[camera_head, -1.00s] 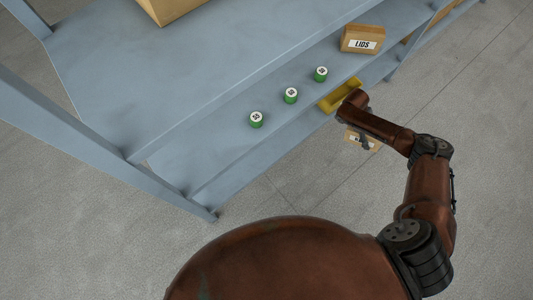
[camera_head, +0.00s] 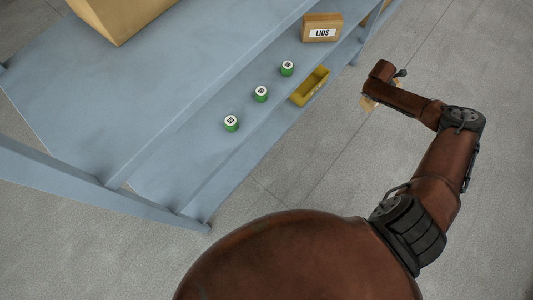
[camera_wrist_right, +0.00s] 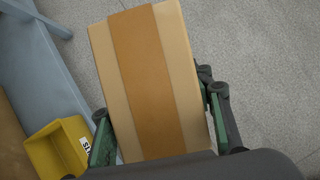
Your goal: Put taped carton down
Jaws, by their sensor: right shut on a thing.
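The taped carton (camera_wrist_right: 150,80) is a tan box with a wide brown tape strip down its middle. It fills the centre of the right wrist view. My right gripper (camera_wrist_right: 158,112) is shut on it, with a green and black finger on each side. In the head view most of the carton (camera_head: 369,103) is hidden behind my right arm, with only a small tan part showing. The carton is held out over the floor, to the right of the shelf and apart from it. My left gripper is not in view.
A blue-grey shelf rack (camera_head: 200,75) stands at the left. On it are a LIDS box (camera_head: 321,27), green cans with white tops (camera_head: 261,93) and a yellow bin (camera_head: 310,87). A large carton (camera_head: 120,15) sits on the upper shelf. The concrete floor (camera_head: 440,70) is clear at right.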

